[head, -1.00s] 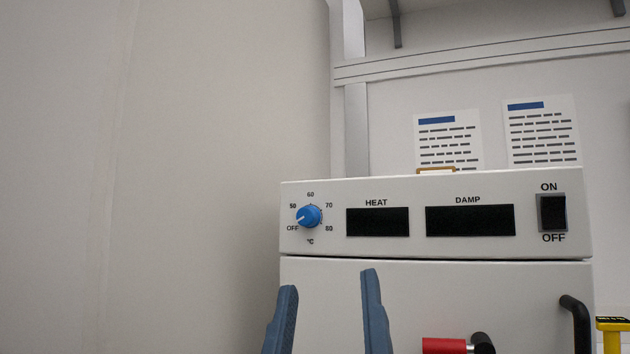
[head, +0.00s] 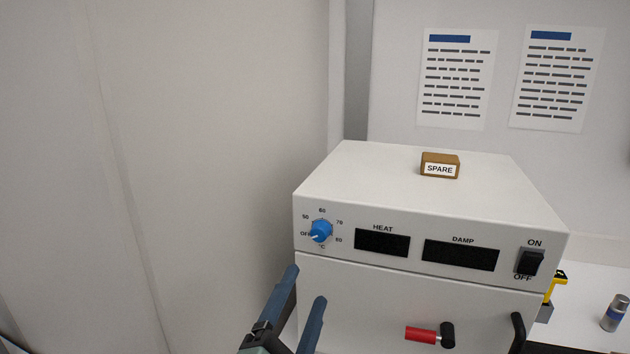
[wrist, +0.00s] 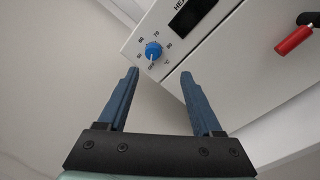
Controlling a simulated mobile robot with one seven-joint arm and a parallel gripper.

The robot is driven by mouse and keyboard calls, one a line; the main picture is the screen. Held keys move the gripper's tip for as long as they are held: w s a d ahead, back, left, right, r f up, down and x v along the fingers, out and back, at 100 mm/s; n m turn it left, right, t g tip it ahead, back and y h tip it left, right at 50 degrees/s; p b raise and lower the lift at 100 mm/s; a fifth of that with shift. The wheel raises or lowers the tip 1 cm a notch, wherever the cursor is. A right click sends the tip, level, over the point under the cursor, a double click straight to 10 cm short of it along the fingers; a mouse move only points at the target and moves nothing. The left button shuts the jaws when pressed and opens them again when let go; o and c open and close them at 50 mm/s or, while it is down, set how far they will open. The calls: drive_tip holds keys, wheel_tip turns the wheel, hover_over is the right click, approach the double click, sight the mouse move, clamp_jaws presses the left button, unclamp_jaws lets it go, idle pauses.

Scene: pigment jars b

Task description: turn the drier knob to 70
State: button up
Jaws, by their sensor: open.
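The drier (head: 420,295) is a white box with a control panel on its upper front. Its blue knob (head: 320,231) is at the panel's left, ringed by OFF, 50, 60, 70 and 80. The knob's white pointer is toward OFF, at lower left. The knob also shows in the wrist view (wrist: 153,50), just beyond the fingertips and between their lines. My gripper (head: 306,284) is open and empty, with blue-grey fingers below the knob in the head view. It is apart from the knob. The wrist view shows both fingers (wrist: 160,72) spread.
Dark HEAT (head: 382,243) and DAMP (head: 460,254) displays and a black rocker switch (head: 530,262) sit right of the knob. A red-ended handle (head: 422,335) juts from the front below. A SPARE block (head: 440,166) lies on top. A wall stands close on the left.

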sight(318, 235)
wheel_tip(318, 235, up, 3)
drive_tip(key=s+a+n+g+p, duration=0.1)
drive_tip(key=s+a+n+p, duration=0.1)
drive_tip(key=n+p, duration=0.9)
drive_tip(key=shift+m, duration=0.7)
drive_tip(key=p+x, duration=0.1)
drive_tip(key=x, duration=0.3)
drive_tip(key=p+x, duration=0.1)
drive_tip(key=x, duration=0.3)
drive_tip(key=p+x, duration=0.1)
drive_tip(key=x, duration=0.3)
drive_tip(key=shift+w+f, duration=0.25)
drive_tip(key=shift+f, duration=0.05)
clamp_jaws()
